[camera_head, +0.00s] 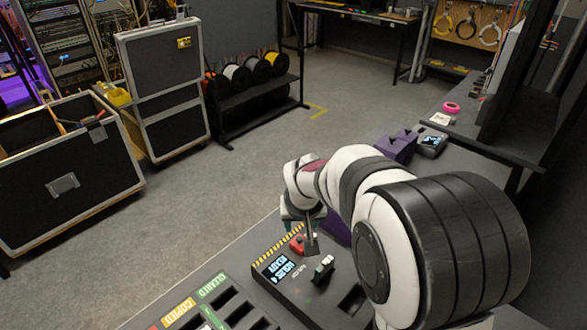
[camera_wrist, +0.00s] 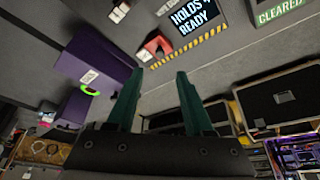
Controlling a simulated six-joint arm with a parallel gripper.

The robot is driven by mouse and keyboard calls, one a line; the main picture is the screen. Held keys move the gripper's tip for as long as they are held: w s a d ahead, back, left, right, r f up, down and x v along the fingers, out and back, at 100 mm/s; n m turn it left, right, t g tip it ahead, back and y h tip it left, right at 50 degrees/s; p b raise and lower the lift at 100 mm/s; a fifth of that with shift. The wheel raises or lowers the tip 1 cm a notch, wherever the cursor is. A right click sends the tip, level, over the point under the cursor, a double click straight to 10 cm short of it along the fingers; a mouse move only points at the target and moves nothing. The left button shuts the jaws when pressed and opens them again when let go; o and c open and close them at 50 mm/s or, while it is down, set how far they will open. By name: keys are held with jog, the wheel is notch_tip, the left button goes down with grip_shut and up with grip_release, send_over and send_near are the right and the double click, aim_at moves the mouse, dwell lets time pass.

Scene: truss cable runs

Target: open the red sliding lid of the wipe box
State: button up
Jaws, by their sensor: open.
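A small red piece with a pale front (camera_wrist: 153,47) lies beside the striped edge of the display panel in the wrist view. It shows as a red patch (camera_head: 298,243) in the head view, partly behind my gripper. I cannot tell whether it is the wipe box's red lid; no other red lid is clear. My gripper (camera_wrist: 160,72) is open and empty, its two green fingers apart, with the red piece beyond the tips. In the head view, my gripper (camera_head: 311,243) hangs over the bench by that piece.
The panel (camera_head: 276,270) reads "READY" and has a yellow-black striped edge. A black and white connector (camera_head: 323,267) sits beside it. A purple block (camera_wrist: 97,60) stands left in the wrist view; another purple block (camera_head: 396,146) is farther back. Labelled slots (camera_head: 235,313) lie at the front.

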aim_at(299, 238)
jog(key=x, duration=0.8)
jog(key=shift+f, duration=0.2)
grip_shut()
dwell(0.9)
